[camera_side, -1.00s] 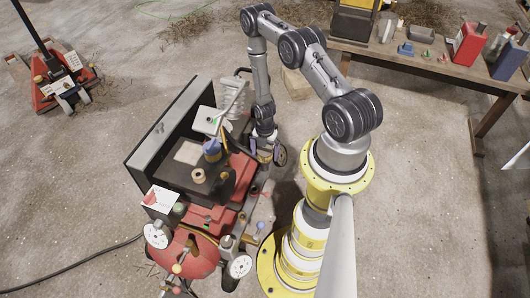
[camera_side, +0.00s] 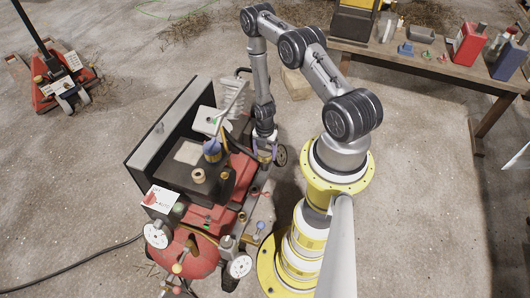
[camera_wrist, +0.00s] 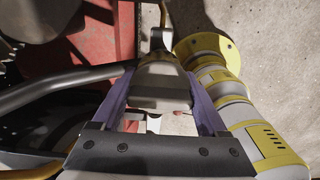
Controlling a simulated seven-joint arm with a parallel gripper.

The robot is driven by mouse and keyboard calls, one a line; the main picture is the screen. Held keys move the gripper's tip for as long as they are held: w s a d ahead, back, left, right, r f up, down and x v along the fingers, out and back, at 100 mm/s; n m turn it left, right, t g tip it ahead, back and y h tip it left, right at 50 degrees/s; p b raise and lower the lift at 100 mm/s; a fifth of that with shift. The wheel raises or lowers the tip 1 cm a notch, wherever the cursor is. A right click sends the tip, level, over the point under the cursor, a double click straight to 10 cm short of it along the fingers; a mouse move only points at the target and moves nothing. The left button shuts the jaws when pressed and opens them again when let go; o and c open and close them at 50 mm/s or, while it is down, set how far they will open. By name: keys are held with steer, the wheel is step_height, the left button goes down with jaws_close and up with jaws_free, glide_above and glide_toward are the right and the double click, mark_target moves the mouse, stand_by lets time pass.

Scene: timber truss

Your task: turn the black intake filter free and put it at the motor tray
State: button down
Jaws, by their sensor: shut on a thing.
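My gripper (camera_side: 264,153) is low at the right flank of the red machine in the side view. In the wrist view its purple fingers (camera_wrist: 160,82) are shut on a dark grey, blocky piece (camera_wrist: 160,92). This seems to be the intake filter, though its shape is largely hidden. I cannot tell whether it is still seated. A dark round disc (camera_side: 280,155) shows just right of the gripper.
The red tank (camera_side: 195,255) has gauges and valves at the front. A grey curved pipe (camera_wrist: 60,85) runs close to the left finger. An OFF/AUTO card (camera_side: 162,198) stands at the tray's front-left. A workbench (camera_side: 430,65) is at the back right. Open floor lies right of my base.

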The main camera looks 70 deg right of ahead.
steer(key=shift+m, duration=1)
steer(key=shift+m, duration=1)
steer(key=shift+m, duration=1)
steer(key=shift+m, duration=1)
